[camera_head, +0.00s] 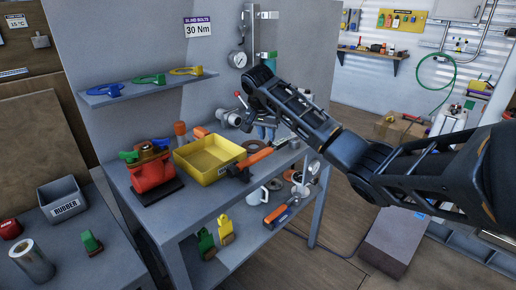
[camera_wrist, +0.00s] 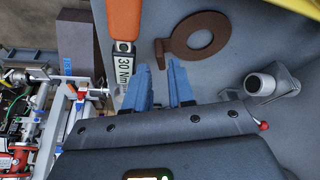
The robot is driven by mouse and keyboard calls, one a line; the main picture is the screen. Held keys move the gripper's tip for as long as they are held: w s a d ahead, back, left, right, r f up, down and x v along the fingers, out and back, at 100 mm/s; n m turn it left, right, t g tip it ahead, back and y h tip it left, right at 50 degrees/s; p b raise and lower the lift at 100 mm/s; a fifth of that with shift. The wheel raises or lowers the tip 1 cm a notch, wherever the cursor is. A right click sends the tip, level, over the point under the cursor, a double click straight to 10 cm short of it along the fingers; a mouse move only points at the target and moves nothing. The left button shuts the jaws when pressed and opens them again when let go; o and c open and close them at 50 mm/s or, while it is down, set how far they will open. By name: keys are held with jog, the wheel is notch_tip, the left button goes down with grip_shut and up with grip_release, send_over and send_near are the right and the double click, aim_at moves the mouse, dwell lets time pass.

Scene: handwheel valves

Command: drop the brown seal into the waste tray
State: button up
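The brown seal (camera_wrist: 197,38), a flat ring with a tab, lies on the grey bench top in the wrist view. In the head view a brown ring (camera_head: 253,146) shows there, partly hidden. My gripper (camera_wrist: 160,82) is over the bench with its blue fingers apart and nothing between them. The seal lies ahead of and to the right of the fingers, apart from them. In the head view my gripper (camera_head: 266,130) is near the bench's back right. A yellow tray (camera_head: 187,169) stands left of it, empty. No waste label is readable.
An orange-handled wrench (camera_head: 252,160) marked 30 Nm in the wrist view lies close to the fingers and seal. A red valve (camera_head: 150,174) stands left of the tray. A grey RUBBER bin (camera_head: 62,200) is on the left table. A metal fitting (camera_wrist: 265,84) sits right of the fingers.

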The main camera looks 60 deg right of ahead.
aim_at(256, 143)
jog(key=shift+d+x, duration=0.15)
jog(key=shift+x, duration=0.95)
jog(key=shift+d+x, duration=0.15)
jog(key=shift+x, duration=0.9)
jog(key=shift+r, duration=0.1)
grip_shut()
